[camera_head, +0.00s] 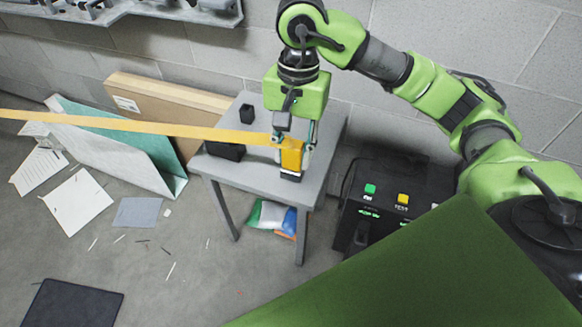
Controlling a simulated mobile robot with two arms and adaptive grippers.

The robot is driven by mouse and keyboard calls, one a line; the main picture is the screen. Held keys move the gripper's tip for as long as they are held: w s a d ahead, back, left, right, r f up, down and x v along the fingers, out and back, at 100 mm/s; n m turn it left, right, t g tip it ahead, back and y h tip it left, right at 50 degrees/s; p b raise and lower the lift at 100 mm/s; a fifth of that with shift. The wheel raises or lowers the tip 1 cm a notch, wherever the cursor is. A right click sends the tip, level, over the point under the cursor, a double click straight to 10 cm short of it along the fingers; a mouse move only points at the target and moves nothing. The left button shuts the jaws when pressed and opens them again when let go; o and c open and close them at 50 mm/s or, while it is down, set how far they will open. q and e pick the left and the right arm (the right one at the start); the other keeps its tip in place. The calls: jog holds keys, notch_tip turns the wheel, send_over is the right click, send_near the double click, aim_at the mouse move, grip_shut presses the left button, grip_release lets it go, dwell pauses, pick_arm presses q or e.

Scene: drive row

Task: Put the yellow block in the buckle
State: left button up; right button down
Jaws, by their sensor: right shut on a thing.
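The yellow block (291,156) is near the front right of a small grey table (268,163). My right gripper (293,143) points down from above, with its fingers on either side of the block, and is shut on it. A long yellow strap (130,124) runs in from the left edge and meets the block. A small black piece (290,177) shows directly beneath the block and may be the buckle. I cannot tell whether the block is inside it or only above it. My left gripper is not in view.
A black box (225,151) and a small black object (247,114) stand on the table. A black panel with lit buttons (385,205) is right of the table. A cardboard sheet (160,100) leans behind at left. Papers (77,203) and a dark mat (72,305) lie on the floor.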

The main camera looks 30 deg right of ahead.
jog(key=shift+w+d+f, duration=0.2)
jog(key=shift+w+f, duration=0.1)
jog(key=shift+f, duration=0.1)
jog(key=w+d+f, duration=0.2)
jog(key=w+f, duration=0.2)
jog(key=w+d+f+b, duration=0.1)
jog(key=w+d+f, duration=0.1)
jog(key=w+f, duration=0.2)
jog(key=w+d+f, duration=0.1)
jog(key=w+f, duration=0.3)
jog(key=shift+d+f+b, duration=0.3)
jog(key=shift+d+b, duration=0.05)
jog(key=shift+d, duration=0.05)
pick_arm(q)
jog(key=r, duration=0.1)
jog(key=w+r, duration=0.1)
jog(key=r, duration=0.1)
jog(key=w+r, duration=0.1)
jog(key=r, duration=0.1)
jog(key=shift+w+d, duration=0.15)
pick_arm(e)
jog(key=shift+w+f, duration=0.1)
jog(key=shift+f, duration=0.1)
jog(key=c, duration=1.6)
grip_release()
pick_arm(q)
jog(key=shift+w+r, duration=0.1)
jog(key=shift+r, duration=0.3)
